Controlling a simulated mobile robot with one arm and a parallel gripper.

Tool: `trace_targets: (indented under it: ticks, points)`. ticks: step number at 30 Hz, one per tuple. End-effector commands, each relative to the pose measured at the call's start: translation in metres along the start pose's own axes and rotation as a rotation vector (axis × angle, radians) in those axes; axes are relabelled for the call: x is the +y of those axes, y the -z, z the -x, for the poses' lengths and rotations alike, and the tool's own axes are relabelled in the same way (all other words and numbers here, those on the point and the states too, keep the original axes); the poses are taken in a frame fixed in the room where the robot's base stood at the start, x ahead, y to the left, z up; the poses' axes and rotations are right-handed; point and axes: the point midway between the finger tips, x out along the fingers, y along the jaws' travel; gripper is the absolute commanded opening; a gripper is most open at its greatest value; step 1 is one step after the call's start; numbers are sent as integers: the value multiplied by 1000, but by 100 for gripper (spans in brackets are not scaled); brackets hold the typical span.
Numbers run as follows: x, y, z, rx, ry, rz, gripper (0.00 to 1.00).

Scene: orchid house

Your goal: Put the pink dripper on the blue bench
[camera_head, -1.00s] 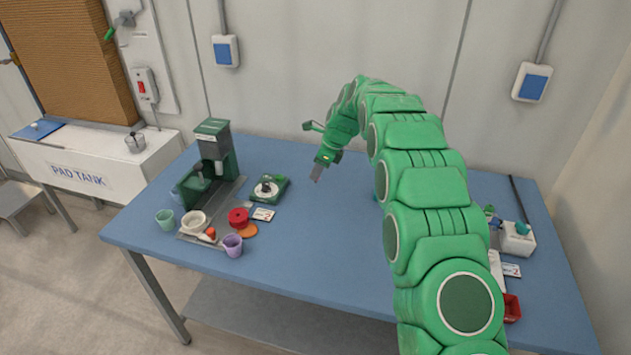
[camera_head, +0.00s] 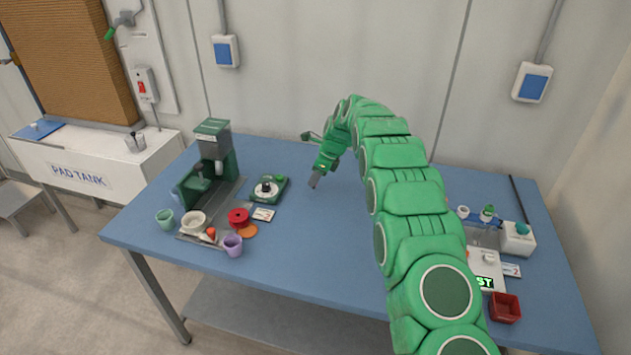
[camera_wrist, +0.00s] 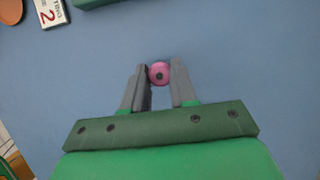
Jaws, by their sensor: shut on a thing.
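The pink dripper (camera_wrist: 159,73) is a small round pink piece with a dark centre, seen in the wrist view. My gripper (camera_wrist: 160,78) is shut on it, with one grey finger on each side. In the head view my gripper (camera_head: 314,181) points down over the back middle of the blue bench (camera_head: 290,235). The dripper cannot be made out in the head view. Whether it touches the bench top or hangs just above it, I cannot tell.
A green machine (camera_head: 214,155), a round-dialled green device (camera_head: 266,189), a red round piece (camera_head: 238,217) and several cups stand at the bench's left. A red tray (camera_head: 505,308) and a white device (camera_head: 518,238) are at the right. The bench's middle is clear.

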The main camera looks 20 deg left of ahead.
Motion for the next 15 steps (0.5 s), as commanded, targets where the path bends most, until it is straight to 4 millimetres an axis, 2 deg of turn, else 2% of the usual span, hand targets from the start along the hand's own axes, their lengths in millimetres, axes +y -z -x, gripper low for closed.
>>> trace_targets:
  ticks: [4,15]
  points:
    - [1,6,-15,1,-4,-2,0]
    - [0,7,-17,0,-1,0,0]
